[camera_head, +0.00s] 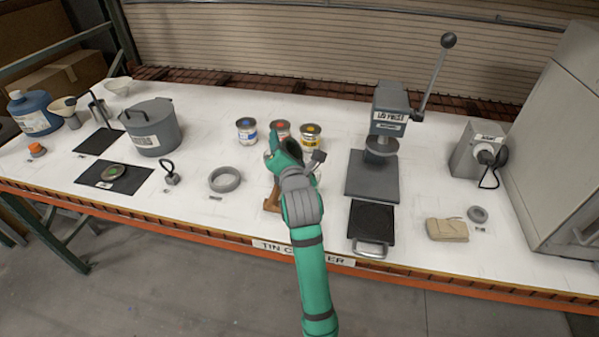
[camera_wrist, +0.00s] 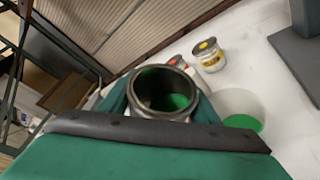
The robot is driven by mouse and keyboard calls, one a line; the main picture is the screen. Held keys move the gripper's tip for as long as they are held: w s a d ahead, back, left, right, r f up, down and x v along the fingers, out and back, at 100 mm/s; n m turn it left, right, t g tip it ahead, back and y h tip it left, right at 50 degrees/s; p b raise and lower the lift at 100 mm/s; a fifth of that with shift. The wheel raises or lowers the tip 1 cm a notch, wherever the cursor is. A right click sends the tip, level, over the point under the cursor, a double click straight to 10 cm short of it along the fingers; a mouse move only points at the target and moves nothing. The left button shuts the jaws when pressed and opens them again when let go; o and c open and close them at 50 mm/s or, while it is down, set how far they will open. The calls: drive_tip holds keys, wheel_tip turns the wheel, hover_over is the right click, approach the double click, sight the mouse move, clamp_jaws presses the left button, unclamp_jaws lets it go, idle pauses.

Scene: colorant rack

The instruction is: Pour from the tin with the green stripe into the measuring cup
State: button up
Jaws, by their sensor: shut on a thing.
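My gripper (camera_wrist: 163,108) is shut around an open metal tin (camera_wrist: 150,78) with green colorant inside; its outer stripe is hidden. In the head view my gripper (camera_head: 286,150) is over the middle of the table and mostly hides the tin. The measuring cup (camera_wrist: 228,98) is a pale, translucent cup just right of the tin in the wrist view. Green colorant (camera_wrist: 242,122) shows in the cup. I see no stream between tin and cup, and cannot tell how far the tin is tilted.
Behind my gripper stand a blue-marked tin (camera_head: 246,134), a red-marked tin (camera_head: 280,128) and a yellow-marked tin (camera_head: 310,140). A lid press (camera_head: 388,135) stands to the right. A grey ring (camera_head: 224,180) and a grey pot (camera_head: 152,128) are to the left.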

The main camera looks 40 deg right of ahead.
drive_tip(key=shift+f+m+t+b, duration=0.3)
drive_tip(key=shift+m+t, duration=0.1)
drive_tip(key=shift+m, duration=0.1)
idle(1.3)
drive_tip(key=shift+s+d+r+m+t+b, duration=0.1)
drive_tip(key=shift+r+m+t+b, duration=0.3)
drive_tip(key=shift+m, duration=0.35)
drive_tip(key=shift+s+d+r+m+t+b, duration=0.1)
drive_tip(key=shift+r+m+t+b, duration=0.25)
drive_tip(key=shift+m, duration=0.4)
idle(3.6)
drive_tip(key=shift+w+a+r, duration=0.1)
drive_tip(key=shift+w, duration=0.05)
idle(0.4)
